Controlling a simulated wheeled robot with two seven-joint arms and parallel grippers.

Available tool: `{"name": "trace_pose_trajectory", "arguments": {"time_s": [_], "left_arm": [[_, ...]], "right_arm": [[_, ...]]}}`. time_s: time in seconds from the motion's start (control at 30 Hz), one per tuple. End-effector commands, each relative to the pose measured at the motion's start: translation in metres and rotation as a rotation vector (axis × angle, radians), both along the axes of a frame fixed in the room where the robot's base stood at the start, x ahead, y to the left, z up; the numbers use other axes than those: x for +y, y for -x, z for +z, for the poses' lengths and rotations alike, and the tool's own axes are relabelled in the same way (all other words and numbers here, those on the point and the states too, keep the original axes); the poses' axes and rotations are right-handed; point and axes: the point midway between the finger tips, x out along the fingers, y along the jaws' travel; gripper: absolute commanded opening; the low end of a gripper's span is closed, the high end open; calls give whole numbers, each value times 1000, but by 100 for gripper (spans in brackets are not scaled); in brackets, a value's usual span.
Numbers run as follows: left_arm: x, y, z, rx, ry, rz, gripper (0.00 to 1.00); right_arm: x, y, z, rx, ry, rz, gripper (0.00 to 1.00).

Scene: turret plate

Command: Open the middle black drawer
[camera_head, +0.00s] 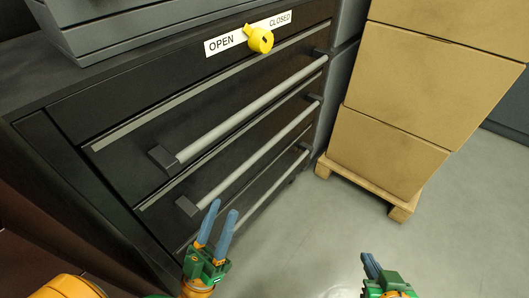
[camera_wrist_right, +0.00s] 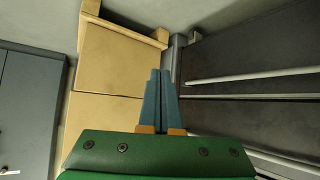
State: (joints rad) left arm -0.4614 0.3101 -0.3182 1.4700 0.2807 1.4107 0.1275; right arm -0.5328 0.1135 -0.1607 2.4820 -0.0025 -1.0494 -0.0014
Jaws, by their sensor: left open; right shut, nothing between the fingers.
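The black drawer cabinet (camera_head: 120,110) stands at the left in the head view. The middle drawer (camera_head: 235,148) has a long grey bar handle (camera_head: 258,150) between the top and bottom bars; it looks flush with its neighbours. My left gripper (camera_head: 224,208) is open and empty, with blue fingertips pointing up close to the middle bar's left end. Whether they touch it cannot be told. My right gripper (camera_head: 370,266) is shut and empty over the floor, apart from the cabinet; its closed fingers also show in the right wrist view (camera_wrist_right: 160,74).
A yellow knob (camera_head: 260,40) sits between the OPEN and CLOSED labels above the top drawer. Stacked cardboard boxes (camera_head: 390,110) on a wooden pallet (camera_head: 400,212) stand to the right. Grey floor (camera_head: 310,240) is clear in front of the cabinet.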

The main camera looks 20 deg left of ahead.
Motion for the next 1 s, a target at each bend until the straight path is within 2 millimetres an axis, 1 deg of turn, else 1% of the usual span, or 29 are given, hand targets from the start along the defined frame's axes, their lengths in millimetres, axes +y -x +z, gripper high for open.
{"name": "trace_pose_trajectory", "arguments": {"time_s": [0.1, 0.2, 0.37, 0.5, 0.77, 0.87, 1.0], "left_arm": [[-3, -18, -1, -3, 1, 1, 49], [-5, -31, -2, -2, 1, 0, 49], [-8, -50, -2, -1, 0, 0, 49], [-10, -65, -2, -1, 0, 0, 49], [-14, -92, -2, -1, 0, 1, 49], [-16, -102, -2, 0, -1, 1, 49], [-18, -114, -2, 0, 1, 1, 49]], "right_arm": [[5, -15, 15, -111, -21, 8, 0], [10, -25, 31, -209, -40, 15, 0], [16, -39, 60, -368, -72, 26, 0], [21, -47, 86, -510, -100, 36, 0], [29, -49, 139, -785, -159, 58, 0], [31, -46, 160, -895, -184, 66, 0], [34, -36, 189, -1052, -221, 78, 0]]}}
